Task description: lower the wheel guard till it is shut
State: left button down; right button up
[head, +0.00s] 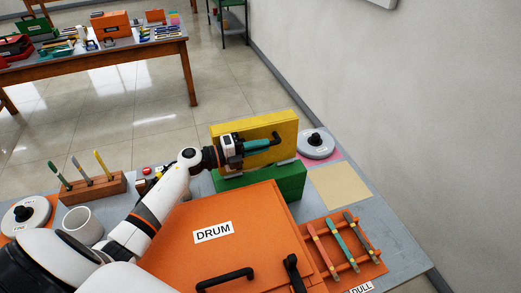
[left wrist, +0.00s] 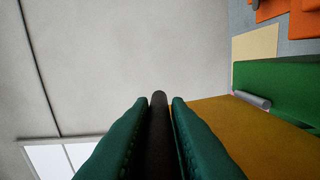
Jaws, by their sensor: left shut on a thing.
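The wheel guard is a yellow lid (head: 284,128) standing raised, close to upright, on a green box (head: 290,181). A grey hinge piece (left wrist: 252,100) shows where the yellow lid meets the green box in the left wrist view. My left gripper (head: 268,142) is at the lid's face, its teal fingers (left wrist: 158,112) shut around the black bar handle (head: 277,137). The dark bar sits between both fingers in the left wrist view. My gripper hides part of the lid and handle. My right gripper is in neither view.
An orange box labelled DRUM (head: 190,248), with black handles, stands in front of the green box. A rack of files (head: 355,268), a beige sheet (head: 340,187) and a grey round lid (head: 316,146) lie to the right. A pen block (head: 93,188) and white mug (head: 82,224) stand left.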

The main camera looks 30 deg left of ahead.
pick_arm(q)
jog(key=w+a+n, duration=0.2)
jog(key=w+a+n+b, duration=0.1)
jog(key=a+n, duration=0.1)
jog(key=w+a+n+b, duration=0.1)
jog(key=w+a+n, duration=0.1)
jog(key=n, duration=0.1)
jog(key=shift+w+a+f, duration=0.25)
jog(key=shift+w+a, duration=0.05)
jog(key=shift+w, duration=0.05)
jog(key=w+a+f+n+b, duration=0.1)
jog(key=f+n+b, duration=0.1)
jog(key=n+b, duration=0.1)
jog(key=w+a+f+n+b, duration=0.2)
jog(key=f+n+b, duration=0.1)
jog(key=w+a+f+n+b, duration=0.1)
jog(key=a+f+n+b, duration=0.1)
jog(key=n+b, duration=0.1)
jog(key=shift+w+a+f+b, duration=0.2)
jog(key=shift+w+b, duration=0.2)
jog(key=shift+b, duration=0.15)
jog(key=shift+w+a+f+n+b, duration=0.1)
jog(key=shift+f+n+b, duration=0.25)
jog(key=shift+n, duration=0.15)
jog(key=c, duration=1.6)
grip_release()
jog(key=shift+o, duration=1)
jog(key=shift+f, duration=0.2)
